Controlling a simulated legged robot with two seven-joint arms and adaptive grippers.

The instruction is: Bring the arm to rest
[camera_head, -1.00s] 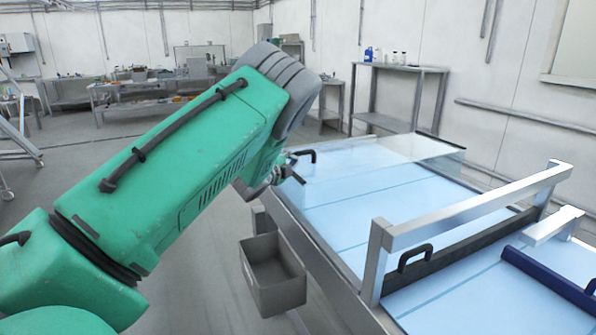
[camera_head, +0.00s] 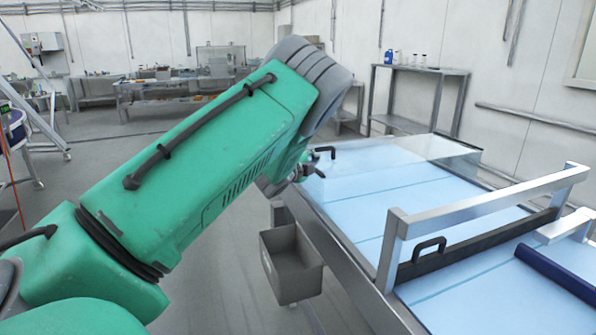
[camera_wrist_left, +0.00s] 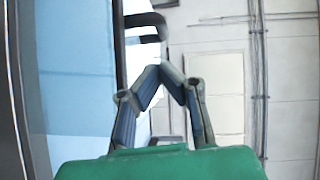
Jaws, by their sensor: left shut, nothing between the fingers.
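My left arm (camera_head: 200,165) is green with a grey wrist joint and reaches in from the left. My left gripper (camera_head: 312,168) is partly hidden behind the arm. I cannot tell whether the gripper touches the handle. My right gripper is not in view.
A clear panel (camera_head: 425,149) stands at the table's far end. A metal frame (camera_head: 480,208) crosses its near part, beside a dark bar with a black handle (camera_head: 430,244). A grey bin (camera_head: 290,264) hangs on the table's left side. Open floor (camera_head: 205,285) lies left of it.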

